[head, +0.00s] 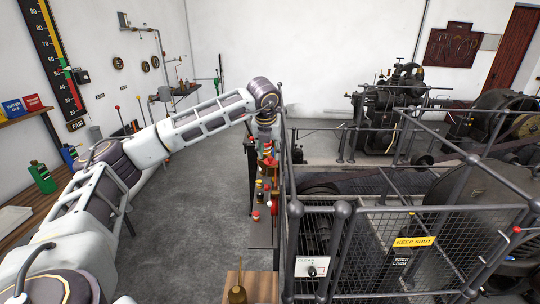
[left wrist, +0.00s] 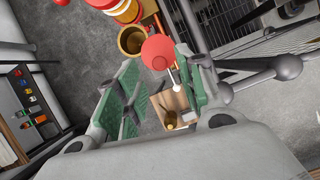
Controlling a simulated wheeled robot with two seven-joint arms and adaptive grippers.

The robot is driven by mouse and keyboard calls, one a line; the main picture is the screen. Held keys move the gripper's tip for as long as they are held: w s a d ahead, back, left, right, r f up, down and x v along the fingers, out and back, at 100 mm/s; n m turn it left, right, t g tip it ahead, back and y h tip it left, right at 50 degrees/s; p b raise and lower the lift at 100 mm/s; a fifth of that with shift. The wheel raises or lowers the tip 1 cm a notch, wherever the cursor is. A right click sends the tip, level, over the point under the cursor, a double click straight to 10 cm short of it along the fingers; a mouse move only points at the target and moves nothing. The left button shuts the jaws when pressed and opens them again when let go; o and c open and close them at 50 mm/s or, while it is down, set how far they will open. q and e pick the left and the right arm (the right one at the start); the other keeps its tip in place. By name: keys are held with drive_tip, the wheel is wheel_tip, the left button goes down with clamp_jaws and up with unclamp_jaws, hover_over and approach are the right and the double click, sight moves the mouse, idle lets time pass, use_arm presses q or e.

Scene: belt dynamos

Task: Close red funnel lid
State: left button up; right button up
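A round red lid (left wrist: 160,52) shows in the left wrist view, with a short rod ending in a white ball (left wrist: 177,87). A brass-coloured cup (left wrist: 132,40) lies just beside it; I cannot tell whether the lid is attached to this cup. My left gripper (left wrist: 164,76) has its green-padded fingers spread apart. The lid and rod appear in the gap between them, with no clear contact. In the head view the left gripper (head: 266,132) hangs over the narrow shelf by the railing, and I cannot single out the lid there. My right gripper is not in view.
A dark railing (head: 343,210) with mesh guards runs close along the right of my left gripper. Red and yellow items (head: 262,190) stand on the narrow shelf (head: 261,235). A wooden stand (head: 260,285) is nearer. Grey floor (head: 190,220) is clear on the left.

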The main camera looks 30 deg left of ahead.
sight(270, 157)
use_arm(q)
drive_tip(key=shift+p+x, duration=0.35)
drive_tip(key=shift+x, duration=1.65)
clamp_jaws()
